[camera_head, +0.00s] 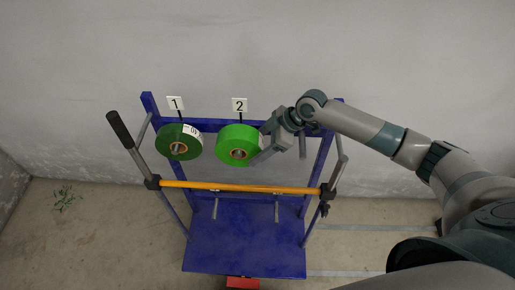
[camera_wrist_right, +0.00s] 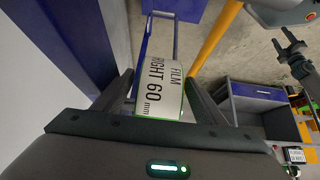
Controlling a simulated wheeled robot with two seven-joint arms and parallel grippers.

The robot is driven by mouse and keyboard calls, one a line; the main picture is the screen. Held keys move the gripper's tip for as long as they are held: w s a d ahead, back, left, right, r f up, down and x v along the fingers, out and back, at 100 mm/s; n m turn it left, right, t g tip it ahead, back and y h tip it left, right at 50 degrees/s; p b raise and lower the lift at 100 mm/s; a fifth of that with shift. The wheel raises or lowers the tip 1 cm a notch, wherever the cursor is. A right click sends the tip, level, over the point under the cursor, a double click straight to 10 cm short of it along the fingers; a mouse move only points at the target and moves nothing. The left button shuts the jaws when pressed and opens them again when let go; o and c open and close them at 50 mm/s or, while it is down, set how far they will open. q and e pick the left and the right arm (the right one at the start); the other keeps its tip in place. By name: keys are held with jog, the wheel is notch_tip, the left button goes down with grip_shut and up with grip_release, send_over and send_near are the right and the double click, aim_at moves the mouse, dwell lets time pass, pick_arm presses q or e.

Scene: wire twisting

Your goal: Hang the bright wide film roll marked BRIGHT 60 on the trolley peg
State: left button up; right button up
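The bright green film roll (camera_head: 226,137) is at the place marked 2 on the blue trolley, its cored face toward me. In the right wrist view its white label (camera_wrist_right: 172,92) reads FILM, RIGHT 60 mm, with the first letter out of sight. My right gripper (camera_head: 263,142) comes at the roll from the right, one finger before its face and one behind. It looks shut on the roll, which fills the gap between the fingers (camera_wrist_right: 160,85). A grey peg end shows in the core; how far it passes through is hidden. My left gripper is not in view.
A darker green roll (camera_head: 168,136) with a white label hangs at the place marked 1. A bare peg (camera_head: 302,146) stands right of my gripper. A yellow bar (camera_head: 240,188) crosses in front, above the trolley's blue base plate (camera_head: 245,245). A wall is close behind.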

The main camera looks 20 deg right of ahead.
jog(key=shift+s+f, duration=0.1)
jog(key=shift+d, duration=0.1)
jog(key=shift+s+d+r, duration=0.1)
jog(key=shift+d+r, duration=0.2)
jog(key=shift+r, duration=0.15)
pick_arm(q)
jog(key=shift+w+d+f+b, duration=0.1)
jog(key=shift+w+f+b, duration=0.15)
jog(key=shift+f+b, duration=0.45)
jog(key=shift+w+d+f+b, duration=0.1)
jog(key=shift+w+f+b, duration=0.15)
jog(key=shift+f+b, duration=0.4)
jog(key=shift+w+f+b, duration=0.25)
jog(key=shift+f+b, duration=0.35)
jog(key=shift+b, duration=0.15)
pick_arm(e)
jog(key=v, duration=1.6)
jog(key=shift+r, duration=0.25)
jog(key=shift+s+a, duration=0.1)
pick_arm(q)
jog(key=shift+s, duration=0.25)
pick_arm(e)
jog(key=shift+s+f, duration=0.1)
